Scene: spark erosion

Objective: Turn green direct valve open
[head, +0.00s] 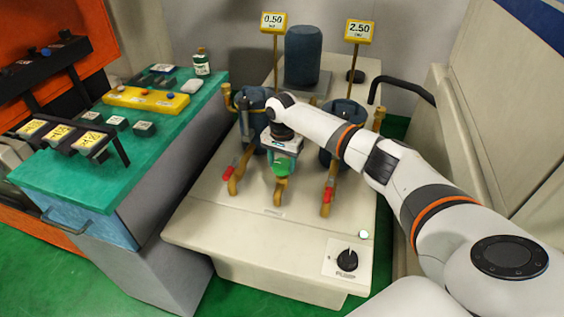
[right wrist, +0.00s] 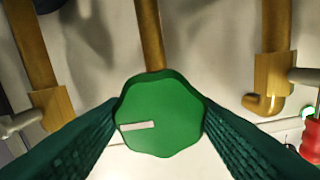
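The green direct valve is a round, lobed green knob (right wrist: 160,125) on a brass pipe in the right wrist view. Its white mark lies nearly level, left of the knob's middle. In the head view the green knob (head: 281,168) shows just below my right gripper (head: 282,160), in the middle of the pale bench. My right gripper's dark green fingers (right wrist: 160,108) stand on both sides of the knob and appear to touch it. The fingertips are partly hidden by the knob. My left gripper is not in view.
Red-handled valves stand left (head: 228,172) and right (head: 327,195) of the green one. A black pump knob (head: 347,260) sits at the bench's front right. A green-topped cabinet (head: 95,185) is at left.

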